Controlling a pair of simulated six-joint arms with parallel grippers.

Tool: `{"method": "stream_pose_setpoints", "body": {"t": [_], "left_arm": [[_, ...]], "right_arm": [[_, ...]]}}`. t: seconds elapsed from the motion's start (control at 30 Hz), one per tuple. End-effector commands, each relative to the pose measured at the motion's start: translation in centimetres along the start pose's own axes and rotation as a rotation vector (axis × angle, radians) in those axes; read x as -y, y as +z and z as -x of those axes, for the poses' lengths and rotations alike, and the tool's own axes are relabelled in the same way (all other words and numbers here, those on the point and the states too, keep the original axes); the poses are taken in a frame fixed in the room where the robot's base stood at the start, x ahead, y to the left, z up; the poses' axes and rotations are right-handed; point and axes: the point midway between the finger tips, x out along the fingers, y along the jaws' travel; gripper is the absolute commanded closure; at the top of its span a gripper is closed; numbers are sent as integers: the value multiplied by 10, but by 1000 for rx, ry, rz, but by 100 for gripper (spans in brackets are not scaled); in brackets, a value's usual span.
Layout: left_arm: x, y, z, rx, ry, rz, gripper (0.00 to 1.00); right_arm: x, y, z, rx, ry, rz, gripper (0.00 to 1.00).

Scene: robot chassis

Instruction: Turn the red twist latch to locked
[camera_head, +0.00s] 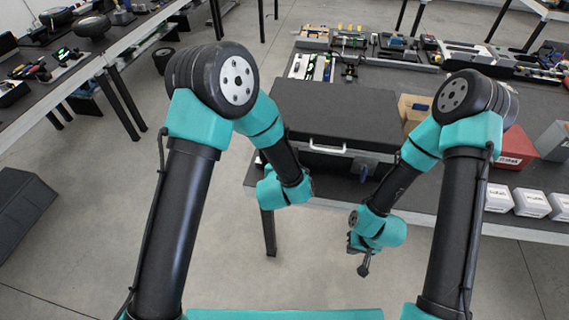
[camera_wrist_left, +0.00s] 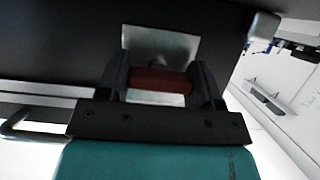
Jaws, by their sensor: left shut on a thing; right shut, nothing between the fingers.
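The red twist latch (camera_wrist_left: 160,82) is in the left wrist view, lying crosswise between the fingers of my left gripper (camera_wrist_left: 162,88). The fingers are shut on it, one at each end. A pale metal plate (camera_wrist_left: 183,46) sits behind the latch on a dark surface. In the head view my left wrist is at the left front of the black case (camera_head: 335,112), and its fingers and the red latch are hidden. My right gripper (camera_head: 364,266) is shut and empty, pointing down in front of the table, apart from the case.
The case has a silver handle (camera_head: 328,150) and a blue latch (camera_head: 364,173) on its front. A cardboard box (camera_head: 412,108), a red bin (camera_head: 516,146) and white boxes (camera_head: 531,203) stand to the right. Tools crowd the back of the table. The floor in front is clear.

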Motion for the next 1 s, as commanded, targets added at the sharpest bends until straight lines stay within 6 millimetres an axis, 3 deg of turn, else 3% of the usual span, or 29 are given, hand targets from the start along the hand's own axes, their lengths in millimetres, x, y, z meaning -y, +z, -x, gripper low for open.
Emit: {"method": "stream_pose_setpoints", "body": {"t": [0.3, 0.33, 0.6, 1.0], "left_arm": [[0, 0, 0, 0, -1, -3, 64], [0, 0, 0, 0, -1, -3, 40], [0, 0, 0, 0, 0, -2, 15], [-2, 0, 8, 0, 3, -3, 15]], "right_arm": [[0, 0, 0, 0, 0, 0, 100], [0, 0, 0, 0, 0, 0, 100], [0, 0, 0, 0, 0, 0, 100], [0, 0, 0, 0, 0, 0, 100]]}}
